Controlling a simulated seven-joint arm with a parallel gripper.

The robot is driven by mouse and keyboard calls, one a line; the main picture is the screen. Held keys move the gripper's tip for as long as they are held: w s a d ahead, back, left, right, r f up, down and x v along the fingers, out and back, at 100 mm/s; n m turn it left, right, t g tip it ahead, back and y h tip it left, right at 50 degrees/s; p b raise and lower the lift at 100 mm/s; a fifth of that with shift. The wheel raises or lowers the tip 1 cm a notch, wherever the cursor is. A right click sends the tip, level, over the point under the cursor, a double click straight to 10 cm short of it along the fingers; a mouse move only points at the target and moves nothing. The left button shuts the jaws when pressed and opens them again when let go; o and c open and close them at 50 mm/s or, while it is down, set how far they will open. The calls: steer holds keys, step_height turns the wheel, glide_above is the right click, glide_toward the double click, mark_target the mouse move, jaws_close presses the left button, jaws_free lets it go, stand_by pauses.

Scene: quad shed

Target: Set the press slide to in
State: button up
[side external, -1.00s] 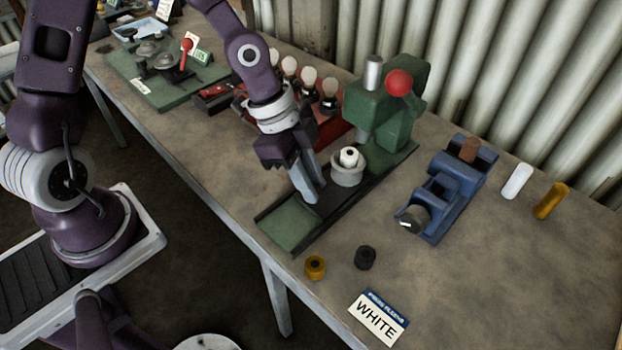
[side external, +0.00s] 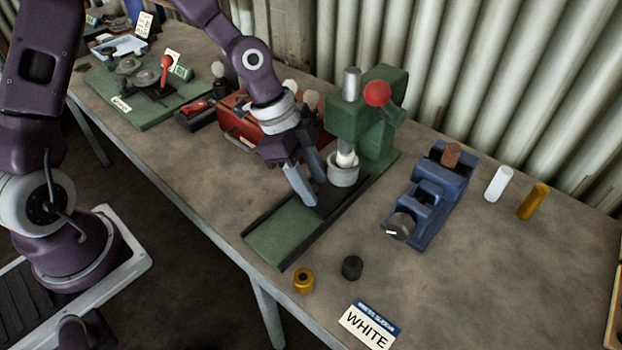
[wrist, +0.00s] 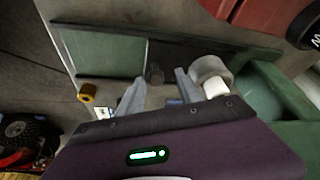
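The green press (side external: 382,128) has a red knob (side external: 377,93) and a metal ram. Its dark slide (side external: 325,200) lies in a low black-edged track with a green floor (side external: 283,235). A grey cup (side external: 343,172) with a white piece (side external: 347,158) in it stands at the slide's press end, beneath the ram. My gripper (side external: 308,198) is low over the slide, just in front of the cup. Its fingers are apart in the wrist view (wrist: 155,95), the right one close beside the cup (wrist: 208,68). I cannot tell whether it touches.
A gold ring (side external: 303,281), a black ring (side external: 352,267) and a WHITE card (side external: 368,326) lie in front. A blue fixture (side external: 430,195) stands right of the press. A red box (side external: 240,117) is behind my gripper. The front right of the table is clear.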

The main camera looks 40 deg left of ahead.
steer(key=shift+r, duration=0.1)
steer(key=v, duration=0.7)
steer(key=s+a+r+n+t+y, duration=0.2)
steer(key=s+a+r+n, duration=0.2)
steer(key=s, duration=0.5)
steer(key=s+a+r+n+t+y, duration=0.1)
steer(key=s+a+r+n, duration=0.3)
steer(key=s+r+n, duration=0.4)
steer(key=shift+s+n+t+y, duration=0.4)
steer(key=shift+s+n+y, duration=0.25)
steer(key=shift+s, duration=0.55)
